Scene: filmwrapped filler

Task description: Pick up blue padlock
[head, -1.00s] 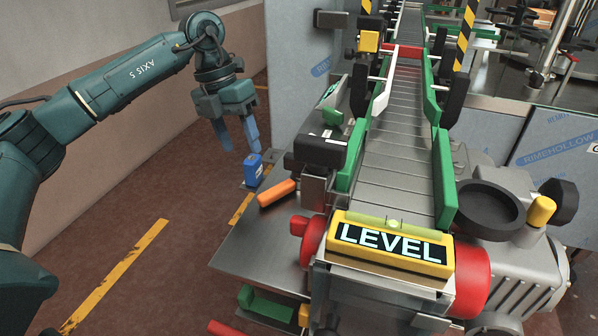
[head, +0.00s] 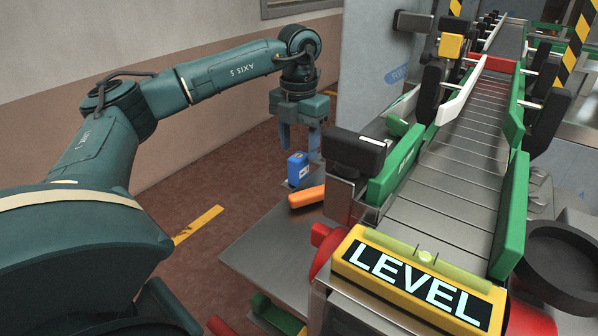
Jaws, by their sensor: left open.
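I cannot tell how much height is left between the fingertips and the padlock. My right gripper is not in view.
A dark box-shaped part (head: 353,150) and the green-railed conveyor (head: 455,150) stand to the right. A yellow LEVEL sign (head: 415,283) is in front. Open floor (head: 215,185) lies left of the ledge.

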